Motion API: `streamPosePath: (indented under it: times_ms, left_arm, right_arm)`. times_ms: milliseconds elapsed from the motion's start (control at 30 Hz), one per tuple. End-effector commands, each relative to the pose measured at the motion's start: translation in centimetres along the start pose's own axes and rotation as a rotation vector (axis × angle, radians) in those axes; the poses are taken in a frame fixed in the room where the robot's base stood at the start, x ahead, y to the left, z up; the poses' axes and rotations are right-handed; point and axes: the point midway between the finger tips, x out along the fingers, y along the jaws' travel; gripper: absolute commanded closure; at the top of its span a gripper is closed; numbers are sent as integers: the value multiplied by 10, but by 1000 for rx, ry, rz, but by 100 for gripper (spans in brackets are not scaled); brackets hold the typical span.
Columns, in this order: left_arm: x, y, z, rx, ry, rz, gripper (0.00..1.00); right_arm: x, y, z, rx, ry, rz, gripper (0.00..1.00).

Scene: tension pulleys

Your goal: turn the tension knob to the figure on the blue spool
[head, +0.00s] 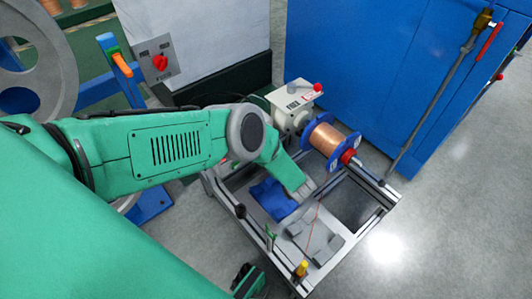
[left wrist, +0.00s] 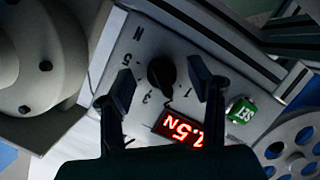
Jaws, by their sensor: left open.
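The black tension knob (left wrist: 162,72) sits on a pale panel in the left wrist view, among printed figures 1, 3 and 5. My left gripper (left wrist: 160,79) is open, with one finger on each side of the knob; I cannot tell whether they touch it. A red display (left wrist: 181,131) below the knob appears upside down and seems to read 2.5N; its first digit is unclear. A green SET button (left wrist: 241,108) is to its right. In the head view the blue spool (head: 325,141) holds copper wire; the label on its rim is too small to read.
A grey disc (left wrist: 42,62) and a spoked pulley (left wrist: 294,147) flank the panel in the left wrist view. In the head view a blue cloth (head: 273,199) lies on the frame, and a white box with a red knob (head: 317,87) stands behind. A blue cabinet (head: 385,65) is at the back right.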

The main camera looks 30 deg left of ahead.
Motion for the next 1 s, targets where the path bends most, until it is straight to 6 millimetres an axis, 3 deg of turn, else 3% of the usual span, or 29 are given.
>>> streamPosePath:
  times_ms: [167, 200, 300, 1000]
  left_arm:
    - [1, 0, 0, -1, 0, -1, 57]
    - [1, -1, 0, -1, 0, -1, 71]
    - [1, -1, 0, -1, 0, -1, 100]
    - [0, 0, 0, 199, 13, -72, 100]
  right_arm:
    - [0, 0, 0, 0, 0, 0, 60]
    - [0, 0, 0, 0, 0, 0, 60]
    - [0, 0, 0, 0, 0, 0, 60]
    - [0, 0, 0, 0, 0, 0, 60]
